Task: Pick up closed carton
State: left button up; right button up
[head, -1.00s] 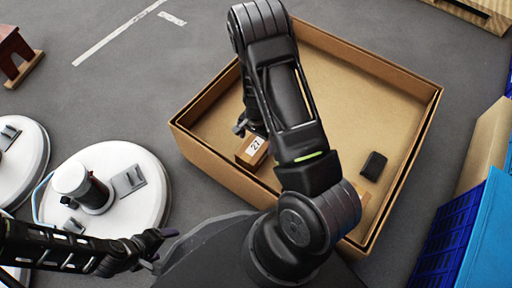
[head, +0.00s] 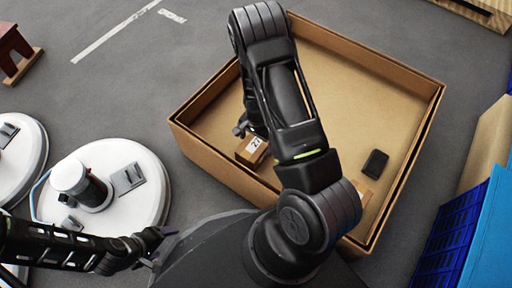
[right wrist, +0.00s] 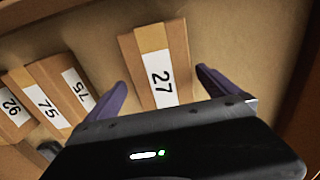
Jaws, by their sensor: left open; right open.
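A small closed carton (head: 251,151) with a white label reading 27 lies inside the large open cardboard box (head: 189,144). In the right wrist view the 27 carton (right wrist: 146,48) lies between and beyond the two purple fingertips of my right gripper (right wrist: 160,88), which is open and empty. My right arm reaches down into the box and hides part of it in the head view; the right gripper (head: 241,128) shows only in part there. My left gripper (head: 160,246) is open and empty, outside the box at the lower left.
Cartons labelled 75 (right wrist: 46,98) and 92 (right wrist: 12,108) lie left of the 27 carton in the right wrist view. A black block (head: 375,163) lies in the box's right part. White round tanks (head: 140,205) stand at left, a blue crate (head: 447,240) at right.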

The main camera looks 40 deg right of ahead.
notch_tip(320, 180, down, 4)
jog(key=shift+w+f+b, duration=0.1)
jog(key=shift+w+b, duration=0.05)
jog(key=shift+b, duration=1)
jog(key=shift+f, duration=0.5)
jog(key=shift+r, duration=0.1)
jog(key=c, duration=1.7)
jog(key=shift+c, duration=0.2)
notch_tip(320, 180, up, 10)
jog(key=p, duration=0.4)
jog(key=shift+w, duration=0.1)
